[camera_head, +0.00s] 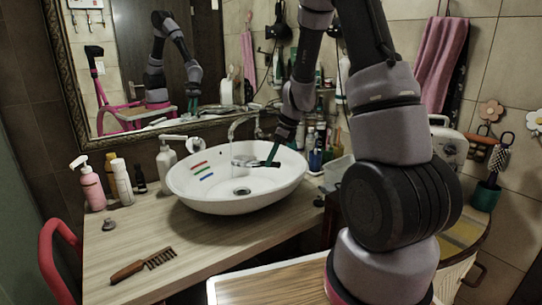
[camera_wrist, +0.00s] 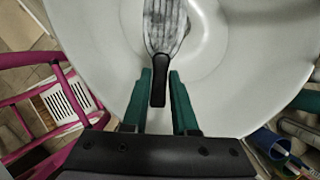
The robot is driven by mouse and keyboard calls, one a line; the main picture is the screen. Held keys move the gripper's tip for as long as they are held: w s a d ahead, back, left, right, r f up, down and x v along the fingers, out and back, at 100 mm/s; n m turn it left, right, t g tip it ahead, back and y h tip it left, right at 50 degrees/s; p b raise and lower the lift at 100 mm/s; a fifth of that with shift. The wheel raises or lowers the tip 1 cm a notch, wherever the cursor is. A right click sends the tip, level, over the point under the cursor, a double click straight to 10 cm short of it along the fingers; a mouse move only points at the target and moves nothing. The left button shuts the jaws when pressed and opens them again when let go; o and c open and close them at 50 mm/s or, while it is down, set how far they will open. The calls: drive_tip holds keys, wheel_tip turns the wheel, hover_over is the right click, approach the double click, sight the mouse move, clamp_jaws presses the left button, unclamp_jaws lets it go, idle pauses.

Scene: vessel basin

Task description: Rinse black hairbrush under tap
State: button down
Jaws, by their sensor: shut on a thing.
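A brush with a black handle and a pale grey head (camera_wrist: 165,27) is held by its handle between the green fingers of my gripper (camera_wrist: 160,88). In the head view my gripper (camera_head: 268,160) is over the white basin (camera_head: 200,195), and the brush head (camera_head: 243,160) points left, above the bowl and clear of its bottom. The tap (camera_head: 234,128) curves over the back of the basin, with its spout just above the brush head. Whitish streaks show on the head; I cannot tell whether they are water or bristles.
A wooden comb (camera_head: 143,265) lies on the counter (camera_head: 190,250). A pink bottle (camera_head: 90,185) and other bottles stand left of the basin, with several more behind my arm. A mirror (camera_head: 180,60) backs the counter.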

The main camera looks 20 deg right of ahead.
drive_tip(key=shift+s+d+f, duration=0.1)
drive_tip(key=shift+s+f, duration=0.05)
drive_tip(key=shift+f, duration=0.35)
wheel_tip(320, 180, down, 5)
drive_tip(key=shift+r, duration=0.1)
drive_tip(key=shift+w+d+f, duration=0.15)
drive_tip(key=shift+w+f, duration=0.3)
drive_tip(key=shift+w, duration=1.9)
drive_tip(key=shift+w+d+f, duration=0.1)
drive_tip(key=shift+w+f, duration=0.4)
drive_tip(key=shift+w, duration=1.85)
drive_tip(key=shift+w+d+f, duration=0.15)
drive_tip(key=shift+w+f, duration=0.3)
drive_tip(key=shift+w, duration=1.9)
drive_tip(key=shift+d, duration=0.1)
drive_tip(key=shift+d, duration=0.5)
drive_tip(key=shift+a, duration=0.2)
drive_tip(key=shift+a, duration=0.4)
drive_tip(key=shift+s, duration=0.1)
drive_tip(key=shift+s+a, duration=0.15)
drive_tip(key=shift+s, duration=1.8)
drive_tip(key=shift+s+a, duration=0.1)
drive_tip(key=shift+s, duration=1.85)
